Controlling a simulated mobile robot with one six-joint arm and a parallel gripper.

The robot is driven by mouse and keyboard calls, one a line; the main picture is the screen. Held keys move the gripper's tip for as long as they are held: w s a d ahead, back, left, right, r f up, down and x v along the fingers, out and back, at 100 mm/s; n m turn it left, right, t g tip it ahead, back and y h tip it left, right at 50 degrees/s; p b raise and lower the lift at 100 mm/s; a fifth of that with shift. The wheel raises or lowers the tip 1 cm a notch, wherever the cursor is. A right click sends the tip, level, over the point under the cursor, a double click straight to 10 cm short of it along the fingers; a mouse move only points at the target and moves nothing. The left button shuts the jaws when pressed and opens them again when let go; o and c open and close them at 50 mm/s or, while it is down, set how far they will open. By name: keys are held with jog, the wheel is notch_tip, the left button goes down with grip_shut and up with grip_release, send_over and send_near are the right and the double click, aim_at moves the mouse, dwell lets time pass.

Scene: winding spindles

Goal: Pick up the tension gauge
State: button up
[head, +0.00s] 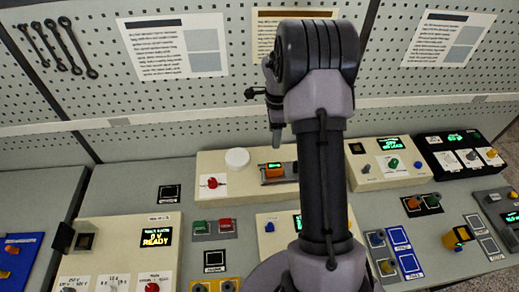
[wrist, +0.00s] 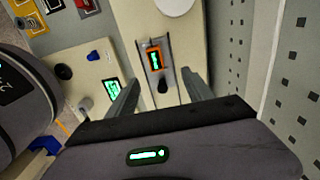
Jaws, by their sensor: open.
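The likely tension gauge (head: 273,171) is a small orange-framed device with a green-lit display. It sits on a cream console in the head view, left of my arm. In the wrist view the gauge (wrist: 154,57) lies in a grey holder, just beyond and between my fingertips. My gripper (wrist: 160,77) is open and empty, with one finger to each side of the gauge's line. In the head view my gripper (head: 277,138) points down above the gauge, apart from it. Part of the console is hidden behind my arm.
A white round knob (head: 237,158) and a red knob (head: 212,183) are on the same console, left of the gauge. A perforated wall (head: 100,100) with hanging wrenches (head: 57,45) stands behind. Other panels with switches and displays surround the console.

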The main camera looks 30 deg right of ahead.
send_over(274, 166)
notch_tip(274, 166, down, 6)
notch_tip(274, 166, down, 11)
jog(key=shift+w+d+r+p, duration=0.1)
jog(key=shift+d+p, duration=0.05)
jog(key=shift+p, duration=0.15)
jog(key=shift+r, duration=0.1)
jog(key=shift+c, duration=0.7)
grip_shut()
